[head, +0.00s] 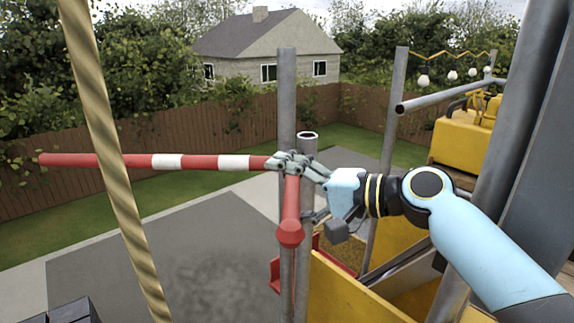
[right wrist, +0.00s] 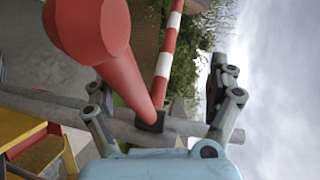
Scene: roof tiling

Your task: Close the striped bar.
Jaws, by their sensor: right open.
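The striped bar (head: 233,162) is red and white. In the head view it stretches level to the left from the grey posts, and a short red arm (head: 291,200) with a thick knob end points towards me. My right gripper (head: 284,163) is open at the bend where these parts meet, in front of the posts. In the right wrist view the red arm (right wrist: 133,82) passes between the spread fingers of the gripper (right wrist: 160,88), and the striped part (right wrist: 167,52) runs on behind. I cannot tell whether a finger touches it. My left gripper is not in view.
Grey upright posts (head: 287,85) stand just behind my right gripper. A twisted rope (head: 112,165) hangs at the left, in front of the bar. Yellow panels (head: 350,293) and a large grey post (head: 497,140) crowd the right. Grey paving (head: 190,255) lies open below.

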